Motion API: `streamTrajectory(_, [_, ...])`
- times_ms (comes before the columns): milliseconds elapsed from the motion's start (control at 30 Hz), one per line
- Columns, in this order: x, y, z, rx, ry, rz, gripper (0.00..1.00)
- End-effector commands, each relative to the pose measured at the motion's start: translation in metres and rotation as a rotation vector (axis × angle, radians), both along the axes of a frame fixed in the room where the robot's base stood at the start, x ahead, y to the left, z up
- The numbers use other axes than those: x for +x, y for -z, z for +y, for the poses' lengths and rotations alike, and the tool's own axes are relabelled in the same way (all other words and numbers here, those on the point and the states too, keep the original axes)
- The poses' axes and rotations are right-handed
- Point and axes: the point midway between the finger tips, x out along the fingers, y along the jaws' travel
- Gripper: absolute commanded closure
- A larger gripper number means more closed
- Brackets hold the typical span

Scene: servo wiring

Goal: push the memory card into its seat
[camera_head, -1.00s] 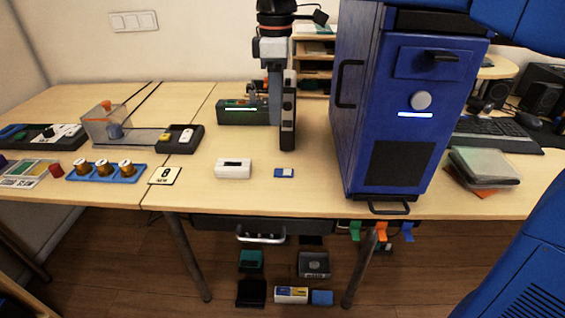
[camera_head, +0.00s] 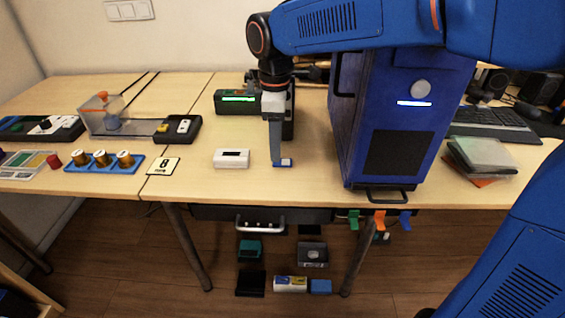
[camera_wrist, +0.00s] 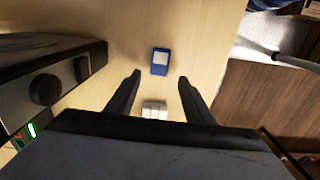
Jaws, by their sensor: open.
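The memory card, small and blue with a white label (camera_head: 286,162), lies flat on the table near its front edge. The wrist view shows it too (camera_wrist: 160,61), just past my fingertips. A small white block with a dark slot (camera_head: 231,158), which may be the seat, sits to the left of the card. Part of this block (camera_wrist: 154,109) shows between my fingers in the wrist view. My gripper (camera_head: 276,162) points down beside the card and partly covers it in the head view. Its two dark fingers (camera_wrist: 160,78) are apart with nothing held between them.
A tall blue cabinet (camera_head: 400,130) stands close on the right. A dark device with a green light (camera_head: 238,99) stands behind. The table between block and card is clear.

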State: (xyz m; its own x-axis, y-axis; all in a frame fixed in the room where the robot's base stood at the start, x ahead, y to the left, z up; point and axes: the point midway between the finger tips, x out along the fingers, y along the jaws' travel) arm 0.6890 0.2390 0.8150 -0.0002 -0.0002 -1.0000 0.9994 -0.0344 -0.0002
Motion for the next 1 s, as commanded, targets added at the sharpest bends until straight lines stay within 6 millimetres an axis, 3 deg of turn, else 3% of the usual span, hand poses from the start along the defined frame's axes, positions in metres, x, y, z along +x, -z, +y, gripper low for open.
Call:
streamTrajectory(300, [0.002,0.038,-0.001,0.0,0.0,0.0,0.52])
streamTrajectory(867, [0.002,0.041,0.0,0.0,0.0,0.0,0.52])
streamTrajectory(1000, [0.002,0.041,0.0,0.0,0.0,0.0,0.83])
